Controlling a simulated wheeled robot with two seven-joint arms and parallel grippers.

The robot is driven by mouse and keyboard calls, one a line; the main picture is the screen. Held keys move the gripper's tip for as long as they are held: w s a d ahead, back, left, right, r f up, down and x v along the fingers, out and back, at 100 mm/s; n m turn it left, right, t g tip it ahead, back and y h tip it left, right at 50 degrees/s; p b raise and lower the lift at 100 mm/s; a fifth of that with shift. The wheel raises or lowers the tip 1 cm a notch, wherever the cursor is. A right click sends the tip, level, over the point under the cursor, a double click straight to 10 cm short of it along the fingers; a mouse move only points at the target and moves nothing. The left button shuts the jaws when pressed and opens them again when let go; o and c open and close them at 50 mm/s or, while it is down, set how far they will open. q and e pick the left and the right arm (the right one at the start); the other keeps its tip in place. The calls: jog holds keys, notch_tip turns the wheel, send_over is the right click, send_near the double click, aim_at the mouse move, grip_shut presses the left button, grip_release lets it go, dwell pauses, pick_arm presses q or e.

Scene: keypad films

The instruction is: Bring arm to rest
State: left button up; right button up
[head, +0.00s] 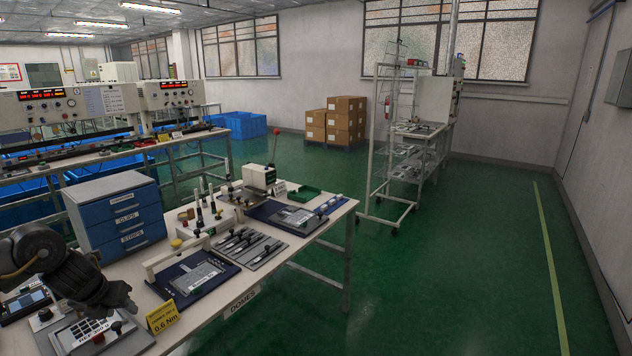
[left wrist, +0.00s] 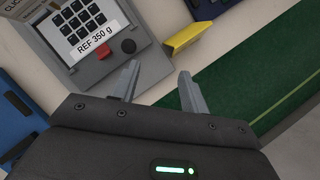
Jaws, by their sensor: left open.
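My left gripper (left wrist: 157,82) shows in the left wrist view with its two fingers apart and nothing between them. In the head view, my left arm comes in at the lower left, above the near end of the workbench (head: 212,318). The fingertips are hard to make out there. Below it is a grey keypad unit (head: 62,338) labelled REF 350 g, with a red and a black button. The keypad unit also shows in the left wrist view (left wrist: 64,62), beyond the fingers and apart from them. My right gripper is in neither view.
A yellow torque sign (head: 161,318) stands next to the keypad unit. A blue drawer cabinet (head: 122,229) stands behind my arm. A blue mat with a keypad plate (head: 195,279) and a grey tool tray (head: 238,249) lie further along. The green floor (head: 430,290) to the right is clear.

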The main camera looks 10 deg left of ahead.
pick_arm(q)
jog(key=w+d+f+n+t+h, duration=0.1)
jog(key=d+f, duration=0.3)
jog(key=d, duration=0.4)
jog(key=d+f+n+t+h, duration=0.15)
jog(key=d+f, duration=0.25)
jog(key=d, duration=0.5)
jog(key=w+d+f+n+h, duration=0.1)
jog(key=d+f, duration=0.3)
jog(key=d, duration=0.4)
jog(key=s+d+f+n+t, duration=0.1)
jog(key=s+d+f+n, duration=0.2)
jog(key=s+d+n, duration=0.65)
jog(key=s+a+f+n+g+y, duration=0.1)
jog(key=s+a+f+n+g, duration=0.1)
jog(key=s+n, duration=0.8)
jog(key=s+a+f+n+g+y, duration=0.1)
jog(key=s+f+n+g, duration=0.15)
jog(key=s+n, duration=0.65)
jog(key=s+f+m+g, duration=0.1)
jog(key=s+f, duration=0.1)
jog(key=f, duration=1.2)
jog(key=s+f+m+g, duration=0.1)
jog(key=s+f, duration=0.1)
jog(key=f, duration=1.1)
jog(key=s+a+f+g, duration=0.1)
jog(key=s+a+f, duration=0.2)
jog(key=s+f, duration=1.1)
jog(key=shift+s+a, duration=0.2)
jog(key=shift+s, duration=0.8)
